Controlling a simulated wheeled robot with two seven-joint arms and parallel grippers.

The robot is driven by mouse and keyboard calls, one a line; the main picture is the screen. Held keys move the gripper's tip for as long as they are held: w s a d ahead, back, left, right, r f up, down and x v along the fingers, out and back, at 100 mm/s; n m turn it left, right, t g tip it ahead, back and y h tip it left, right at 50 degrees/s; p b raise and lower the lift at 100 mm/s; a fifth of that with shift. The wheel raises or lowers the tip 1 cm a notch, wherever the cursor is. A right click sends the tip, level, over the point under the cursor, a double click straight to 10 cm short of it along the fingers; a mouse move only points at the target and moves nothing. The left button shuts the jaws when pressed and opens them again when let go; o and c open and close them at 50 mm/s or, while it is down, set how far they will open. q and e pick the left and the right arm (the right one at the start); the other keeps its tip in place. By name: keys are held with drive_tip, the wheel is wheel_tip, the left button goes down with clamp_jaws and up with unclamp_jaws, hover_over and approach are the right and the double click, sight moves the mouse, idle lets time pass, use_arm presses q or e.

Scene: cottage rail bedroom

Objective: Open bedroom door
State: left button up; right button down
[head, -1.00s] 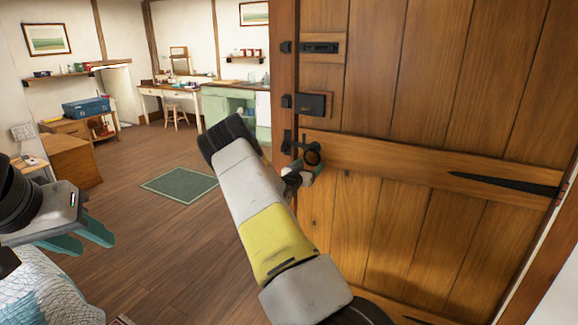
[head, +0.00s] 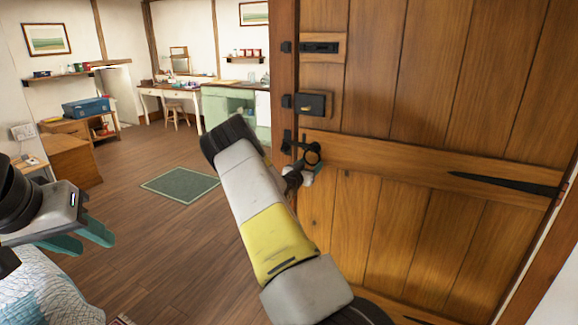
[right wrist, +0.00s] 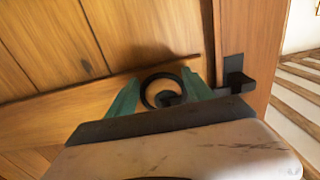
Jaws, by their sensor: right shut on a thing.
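The bedroom door (head: 430,100) is dark-framed wooden planking on the right of the head view. It stands against its post (head: 285,60), and I see no clear gap there. A black ring handle (head: 313,153) sits near its left edge, below a black lock box (head: 311,104) and a bolt (head: 320,47). My right gripper (head: 303,176) is at the ring. In the right wrist view its teal fingers (right wrist: 160,80) are on both sides of the ring handle (right wrist: 146,92). A black latch (right wrist: 236,82) is beside it. My left gripper (head: 80,238) is open and empty, away from the door.
A bed (head: 45,290) lies at lower left. Open wooden floor (head: 160,240) with a green rug (head: 180,184) fills the middle.

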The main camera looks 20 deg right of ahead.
drive_tip(key=m, duration=0.1)
drive_tip(key=w+a+m, duration=0.1)
drive_tip(key=m, duration=0.1)
drive_tip(key=shift+w+r+m, duration=0.15)
drive_tip(key=shift+r+m, duration=0.05)
drive_tip(key=shift+m, duration=0.1)
drive_tip(key=shift+w+a+r+m, duration=0.2)
drive_tip(key=shift+w+a+m, duration=0.05)
drive_tip(key=shift+m, duration=0.5)
drive_tip(key=shift+w+a+r+m, duration=0.15)
drive_tip(key=shift+w+a+m, duration=0.1)
drive_tip(key=shift+m, duration=0.5)
